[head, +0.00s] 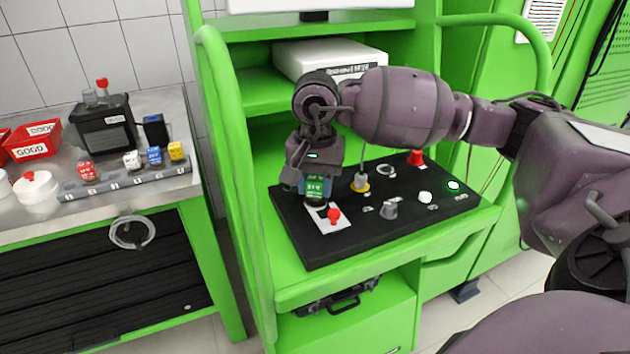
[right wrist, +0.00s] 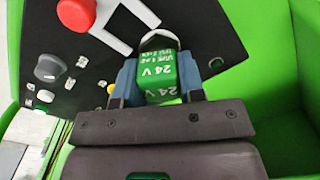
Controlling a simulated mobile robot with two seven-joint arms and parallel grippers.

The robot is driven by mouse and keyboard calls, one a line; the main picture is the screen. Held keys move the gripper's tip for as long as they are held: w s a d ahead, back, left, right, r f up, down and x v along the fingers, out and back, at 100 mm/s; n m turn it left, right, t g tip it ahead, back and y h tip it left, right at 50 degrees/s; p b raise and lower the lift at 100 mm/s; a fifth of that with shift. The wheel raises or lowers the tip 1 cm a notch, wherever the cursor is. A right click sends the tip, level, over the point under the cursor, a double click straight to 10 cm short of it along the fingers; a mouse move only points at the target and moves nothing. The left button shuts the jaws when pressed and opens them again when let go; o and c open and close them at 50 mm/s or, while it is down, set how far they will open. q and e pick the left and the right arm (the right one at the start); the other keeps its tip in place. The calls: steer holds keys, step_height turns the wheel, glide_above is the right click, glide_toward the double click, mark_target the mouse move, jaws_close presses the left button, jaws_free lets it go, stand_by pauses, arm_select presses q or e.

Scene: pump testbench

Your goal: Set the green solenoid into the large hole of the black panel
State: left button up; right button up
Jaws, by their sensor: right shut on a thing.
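The green solenoid (head: 318,188), marked 24 V, is held upright by my right gripper (head: 311,183) at the left end of the black panel (head: 310,254). In the right wrist view the solenoid (right wrist: 158,76) sits between the two blue-grey fingers of my gripper (right wrist: 158,84). Its lower end is close to the panel, by a white plate (head: 341,237) with a red knob (head: 334,215). The large hole is not clearly seen, and I cannot tell whether the solenoid touches it. My left gripper is not in view.
The panel also carries a grey knob (head: 389,209), a yellow-based switch (head: 361,183) and a red button (head: 416,158). A green frame post (head: 235,170) stands left of the panel. A rack (head: 130,185) with several coloured solenoids is on the left table.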

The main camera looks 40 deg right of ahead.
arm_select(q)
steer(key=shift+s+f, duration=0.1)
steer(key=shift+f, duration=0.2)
arm_select(e)
steer(key=shift+f, duration=0.4)
steer(key=o, duration=1.3)
steer(key=shift+r, duration=0.1)
steer(key=shift+r+p, duration=1.05)
steer(key=shift+r, duration=2.9)
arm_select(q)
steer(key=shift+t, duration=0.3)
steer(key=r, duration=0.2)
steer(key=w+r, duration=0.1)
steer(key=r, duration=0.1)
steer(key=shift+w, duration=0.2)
